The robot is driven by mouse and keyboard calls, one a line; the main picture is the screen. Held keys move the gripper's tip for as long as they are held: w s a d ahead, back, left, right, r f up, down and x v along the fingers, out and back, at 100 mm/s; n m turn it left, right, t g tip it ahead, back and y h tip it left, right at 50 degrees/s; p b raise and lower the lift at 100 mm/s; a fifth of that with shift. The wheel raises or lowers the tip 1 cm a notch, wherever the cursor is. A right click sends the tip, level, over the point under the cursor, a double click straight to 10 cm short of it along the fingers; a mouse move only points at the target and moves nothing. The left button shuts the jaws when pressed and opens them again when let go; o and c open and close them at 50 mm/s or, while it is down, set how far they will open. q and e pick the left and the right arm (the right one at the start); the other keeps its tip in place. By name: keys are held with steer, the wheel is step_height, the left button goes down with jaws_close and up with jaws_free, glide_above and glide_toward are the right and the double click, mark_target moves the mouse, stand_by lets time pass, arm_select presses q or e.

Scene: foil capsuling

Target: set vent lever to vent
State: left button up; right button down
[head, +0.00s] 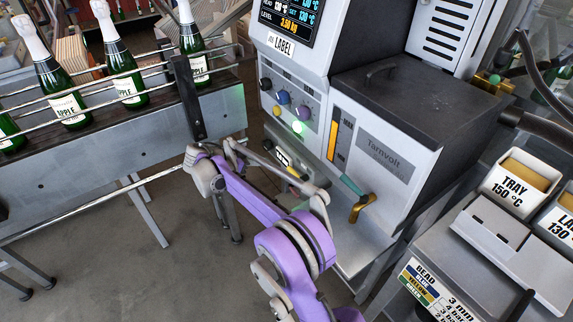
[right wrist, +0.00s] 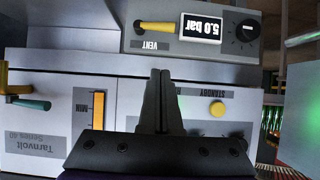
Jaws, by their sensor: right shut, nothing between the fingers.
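The vent lever (right wrist: 155,27) is a short yellow handle on a grey panel (right wrist: 135,45), seen upside down in the right wrist view. It lies roughly level, beside a lit 5.0 bar display (right wrist: 201,27) and over the word VENT. In the head view the same lever (head: 293,172) is small, low on the machine front and partly behind my purple right arm. My right gripper (right wrist: 162,73) is shut and empty. Its tips point towards the panel and appear apart from the lever. My left gripper is not in view.
A black knob (right wrist: 247,30) sits beside the display. A teal and yellow handle (head: 357,196) sticks out from the machine (head: 385,155). Coloured knobs (head: 283,97) sit above. A conveyor (head: 90,150) with green bottles stands left. Labelled bins (head: 518,182) stand right.

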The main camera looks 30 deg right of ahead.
steer(key=shift+s, duration=0.1)
stand_by(0.3)
steer(key=a+f+b+x, duration=0.1)
steer(key=f+b+x, duration=0.1)
steer(key=x, duration=1.1)
steer(key=shift+a+f, duration=0.15)
steer(key=shift+a, duration=0.1)
